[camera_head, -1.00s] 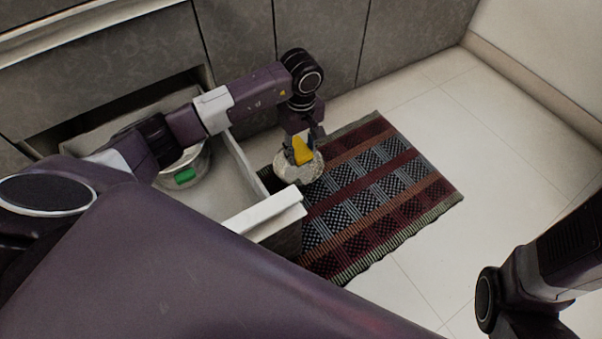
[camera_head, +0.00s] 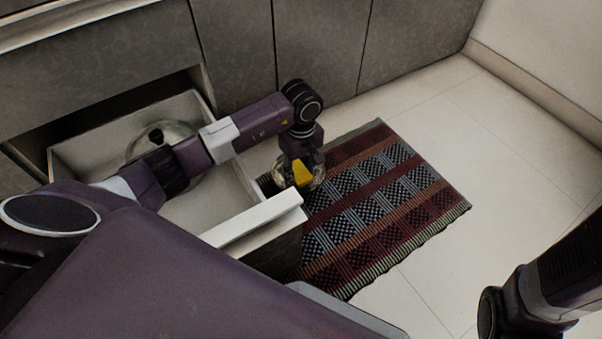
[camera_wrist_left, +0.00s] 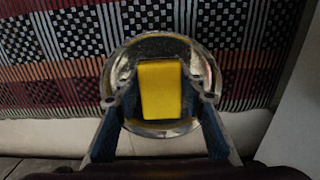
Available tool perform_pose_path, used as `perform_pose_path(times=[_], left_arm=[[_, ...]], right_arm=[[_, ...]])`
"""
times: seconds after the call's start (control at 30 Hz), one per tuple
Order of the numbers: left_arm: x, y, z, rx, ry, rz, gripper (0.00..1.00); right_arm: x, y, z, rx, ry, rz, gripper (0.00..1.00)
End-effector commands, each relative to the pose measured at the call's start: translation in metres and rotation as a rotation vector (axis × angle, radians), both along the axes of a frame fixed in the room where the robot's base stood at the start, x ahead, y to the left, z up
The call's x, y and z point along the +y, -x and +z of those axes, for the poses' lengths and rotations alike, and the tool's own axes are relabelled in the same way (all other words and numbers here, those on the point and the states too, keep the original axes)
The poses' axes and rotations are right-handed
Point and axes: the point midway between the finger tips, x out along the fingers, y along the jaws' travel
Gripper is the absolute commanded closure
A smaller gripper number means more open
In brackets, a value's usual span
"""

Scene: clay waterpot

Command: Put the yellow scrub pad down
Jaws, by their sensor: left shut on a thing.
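The yellow scrub pad (camera_head: 302,175) is held in my left gripper (camera_head: 300,178), low over the patterned mat (camera_head: 365,210). In the left wrist view the pad (camera_wrist_left: 161,90) sits between the fingers of my left gripper (camera_wrist_left: 160,95), in front of a round, shiny, clear or metallic vessel (camera_wrist_left: 160,45). The vessel (camera_head: 318,172) stands on the mat in the head view, partly hidden by the gripper. I cannot tell whether the pad touches it. My right gripper is out of view; only part of that arm shows at lower right.
An open drawer (camera_head: 262,220) stands left of the mat, its front edge close to my left gripper. A lidded glass pot (camera_head: 160,135) with a dark knob is inside it, partly behind my arm. Grey cabinet fronts (camera_head: 235,70) line the back. Tiled floor (camera_head: 480,160) is clear at right.

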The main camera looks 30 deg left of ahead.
Motion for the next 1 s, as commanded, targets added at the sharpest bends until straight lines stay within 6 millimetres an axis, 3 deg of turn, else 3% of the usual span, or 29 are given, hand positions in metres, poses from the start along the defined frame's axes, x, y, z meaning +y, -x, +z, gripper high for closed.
perform_pose_path(times=[0.4, 0.43, 0.57, 0.87, 1.0], left_arm=[[0.000, 0.000, -0.010, 0.001, 0.001, 0.000, 0.83], [0.000, 0.000, -0.010, 0.001, 0.000, 0.000, 0.60], [0.000, 0.000, -0.010, 0.001, -0.001, 0.000, 0.46], [0.000, 0.000, -0.009, 0.000, 0.000, 0.001, 0.46], [0.000, 0.000, 0.002, 0.000, 0.001, 0.001, 0.46]], right_arm=[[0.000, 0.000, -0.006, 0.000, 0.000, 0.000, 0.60], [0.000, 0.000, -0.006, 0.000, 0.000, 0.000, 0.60], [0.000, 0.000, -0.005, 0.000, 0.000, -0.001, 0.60], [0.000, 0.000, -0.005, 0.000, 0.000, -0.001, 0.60], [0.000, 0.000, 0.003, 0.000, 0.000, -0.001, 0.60]])
